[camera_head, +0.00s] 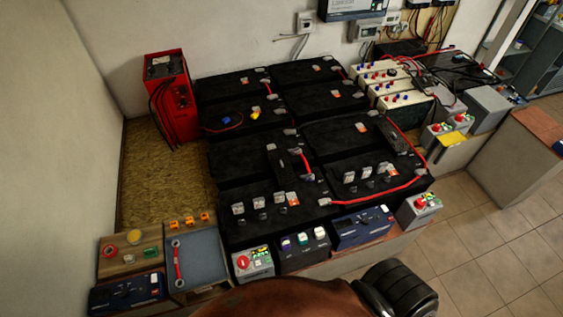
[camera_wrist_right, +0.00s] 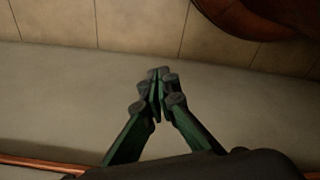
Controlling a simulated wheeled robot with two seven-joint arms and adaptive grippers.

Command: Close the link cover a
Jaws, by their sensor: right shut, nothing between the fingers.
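Two black cover-like pieces stand on the black battery bank in the head view. One (camera_head: 287,162) is near the middle, next to a short red link. The other (camera_head: 394,136) is at the bank's right edge, beside a red cable. I cannot tell which is link cover a, or surely whether each is open. My right gripper (camera_wrist_right: 160,82) shows in the right wrist view with its green fingers closed together and empty, over a plain grey surface, with no cover near it. Neither gripper shows in the head view.
A red charger unit (camera_head: 170,97) stands at the back left. White batteries (camera_head: 402,104) with red and blue caps are at the right. A blue-grey tray (camera_head: 196,262) and several control boxes, one with a red button (camera_head: 253,263), line the front. Tiled floor (camera_head: 480,235) is clear at right.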

